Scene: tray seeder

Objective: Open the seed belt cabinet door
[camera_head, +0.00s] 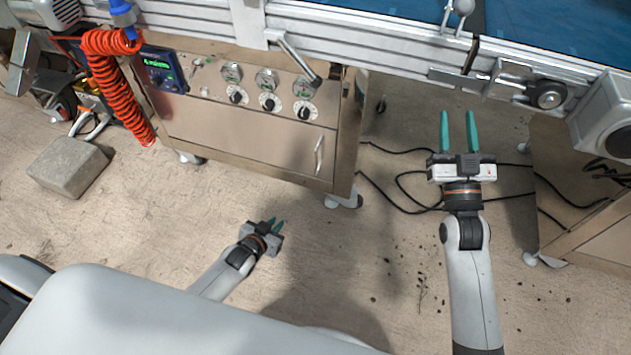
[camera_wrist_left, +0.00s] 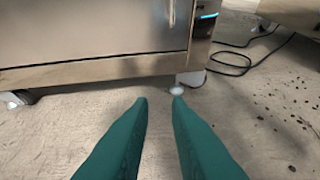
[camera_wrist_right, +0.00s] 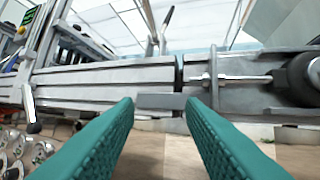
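The metal cabinet door (camera_head: 240,139) is shut below the dials and has a vertical bar handle (camera_head: 319,154) near its right edge. The door also shows in the left wrist view (camera_wrist_left: 90,30), with the lower end of the handle (camera_wrist_left: 171,14) at the top. My left gripper (camera_head: 276,224) is low over the floor, in front of and below the door, apart from the handle; its green fingers are a little apart and empty. My right gripper (camera_head: 459,122) is right of the cabinet, below the conveyor rail, with its fingers apart and empty.
A control panel (camera_head: 163,72) and several dials (camera_head: 268,102) sit above the door. A red coiled hose (camera_head: 118,85) hangs at left, above a stone block (camera_head: 68,167). Black cables (camera_head: 405,184) lie on the floor at right. The floor before the cabinet is clear.

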